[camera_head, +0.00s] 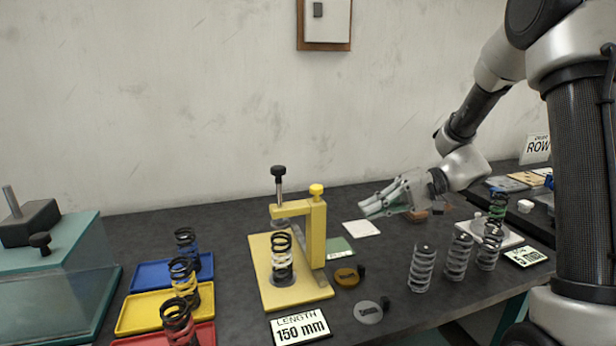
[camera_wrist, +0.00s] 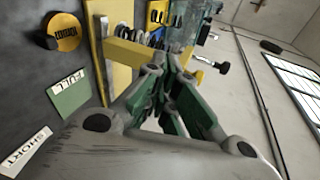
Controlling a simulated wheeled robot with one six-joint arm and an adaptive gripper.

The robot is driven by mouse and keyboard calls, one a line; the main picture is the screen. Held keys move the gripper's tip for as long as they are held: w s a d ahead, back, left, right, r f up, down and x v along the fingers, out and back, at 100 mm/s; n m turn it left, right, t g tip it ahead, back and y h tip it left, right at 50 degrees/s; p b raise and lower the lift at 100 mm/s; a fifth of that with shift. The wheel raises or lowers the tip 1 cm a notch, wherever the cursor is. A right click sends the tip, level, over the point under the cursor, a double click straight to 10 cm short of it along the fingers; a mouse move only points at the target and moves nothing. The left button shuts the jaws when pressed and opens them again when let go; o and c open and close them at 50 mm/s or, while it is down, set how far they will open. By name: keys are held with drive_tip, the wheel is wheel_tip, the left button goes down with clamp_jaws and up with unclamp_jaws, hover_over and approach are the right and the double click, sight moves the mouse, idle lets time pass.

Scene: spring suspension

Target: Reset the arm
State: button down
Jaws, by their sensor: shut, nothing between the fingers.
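My arm reaches in from the right in the head view. My gripper (camera_head: 372,207) hangs over the table, pointing left toward the yellow test stand (camera_head: 318,235) but apart from it. Its fingers are shut and hold nothing. In the wrist view the closed fingers (camera_wrist: 172,72) point toward the stand's yellow frame (camera_wrist: 120,70). A dark spring (camera_head: 281,258) stands upright in the stand, below its black-knobbed screw.
Blue (camera_head: 150,273), yellow (camera_head: 135,313) and red (camera_head: 200,334) trays at left hold springs. Several springs (camera_head: 422,268) stand at right. A "LENGTH 150 mm" sign (camera_head: 300,327) is in front. A green "FULL" card (camera_wrist: 70,95) and a "SHORT" card (camera_wrist: 22,152) lie flat.

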drive_tip(key=s+d+r+t+h, duration=0.3)
drive_tip(key=s+d+h, duration=0.4)
drive_tip(key=s+d, duration=0.2)
drive_tip(key=s+d+r+t+h, duration=0.3)
drive_tip(key=s+d+h, duration=0.3)
drive_tip(key=s+d, duration=0.4)
drive_tip(key=shift+s+d+r+m+h, duration=0.3)
drive_tip(key=shift+d+h, duration=0.1)
drive_tip(key=shift+d, duration=0.2)
drive_tip(key=shift+a, duration=0.1)
